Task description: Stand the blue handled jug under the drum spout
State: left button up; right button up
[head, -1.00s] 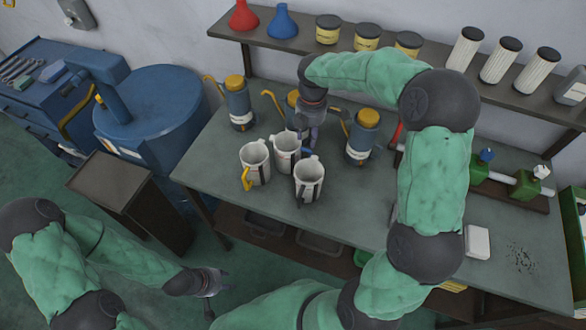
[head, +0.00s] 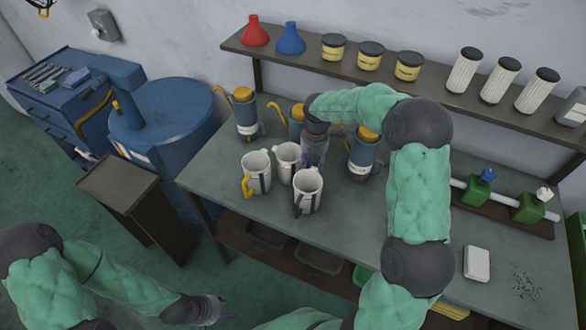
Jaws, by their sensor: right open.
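Three white jugs stand upright together on the grey-green workbench (head: 235,215). The left jug (head: 257,172) has a yellow handle, and the front jug (head: 308,192) a dark one. The handle of the rear jug (head: 287,160) is hard to make out; no blue handle shows clearly. My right gripper (head: 315,158) is open, pointing down just behind and right of the rear and front jugs; contact cannot be judged. My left gripper (head: 218,308) is low over the floor, away from the bench, its jaws too small to read. The blue drum (head: 170,110) stands left of the bench; its spout is not clear.
A dark pedestal (head: 118,183) with a bare top stands in front of the drum. Blue oil cans with yellow tops (head: 246,115) stand behind the jugs, close to my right arm. A shelf (head: 390,85) of funnels, tins and filters runs above. A white block (head: 476,263) lies at right.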

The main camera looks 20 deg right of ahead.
jog(key=f+b, duration=0.1)
jog(key=f, duration=0.4)
jog(key=shift+w, duration=0.2)
jog(key=shift+a, duration=0.1)
grip_shut()
